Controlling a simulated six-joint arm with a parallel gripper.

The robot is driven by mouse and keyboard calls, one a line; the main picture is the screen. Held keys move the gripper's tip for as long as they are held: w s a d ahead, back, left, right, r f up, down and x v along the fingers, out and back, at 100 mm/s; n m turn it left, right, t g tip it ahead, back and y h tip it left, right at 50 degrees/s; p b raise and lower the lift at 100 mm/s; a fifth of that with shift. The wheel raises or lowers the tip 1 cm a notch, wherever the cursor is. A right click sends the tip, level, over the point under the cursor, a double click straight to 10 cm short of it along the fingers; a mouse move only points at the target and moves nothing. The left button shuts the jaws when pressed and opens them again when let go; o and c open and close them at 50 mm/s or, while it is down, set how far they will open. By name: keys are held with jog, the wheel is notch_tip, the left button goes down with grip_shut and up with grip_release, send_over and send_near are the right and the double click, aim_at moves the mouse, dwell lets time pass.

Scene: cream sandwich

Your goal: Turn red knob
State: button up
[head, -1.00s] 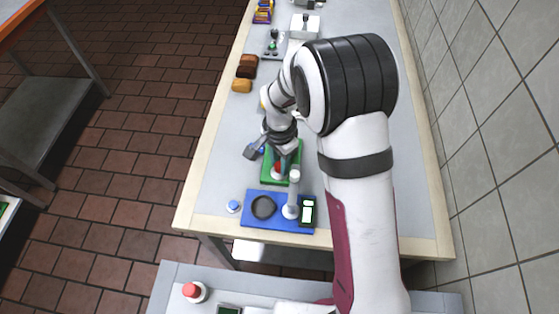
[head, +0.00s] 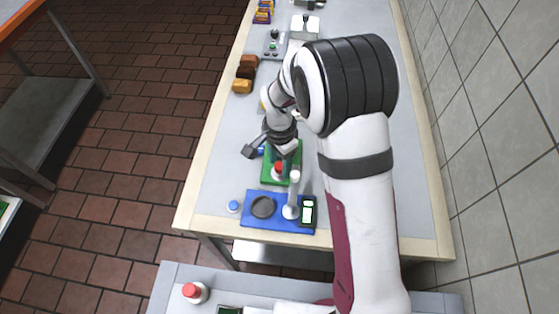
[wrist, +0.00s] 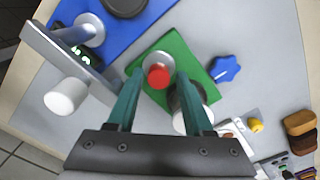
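The red knob (head: 279,168) stands on a green board (head: 268,177) and is partly covered by my gripper (head: 284,150) in the head view. In the wrist view the red knob (wrist: 159,76) tops a light round base on the green board (wrist: 182,53). My gripper (wrist: 160,82) is open, with its two teal fingers apart. The red knob appears between the fingertips in that view. I cannot tell whether either finger touches it or how far above it they are.
A blue board (head: 280,222) with a black disc (head: 263,207) and a white upright post (head: 293,192) lies close by. A blue star-shaped knob (wrist: 224,69) is beside the green board. Brown blocks (head: 246,68) lie farther along the table. The table's left side is mostly clear.

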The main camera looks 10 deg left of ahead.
jog(key=shift+s, duration=0.1)
notch_tip(320, 180, up, 8)
dwell(0.4)
jog(key=shift+r+n, duration=0.3)
jog(key=shift+n, duration=0.7)
notch_tip(320, 180, up, 2)
jog(key=n, duration=0.9)
notch_tip(320, 180, up, 5)
jog(key=n, duration=1.9)
send_over(279, 165)
notch_tip(279, 165, down, 16)
jog(key=shift+d+r, duration=0.1)
jog(key=shift+r, duration=0.15)
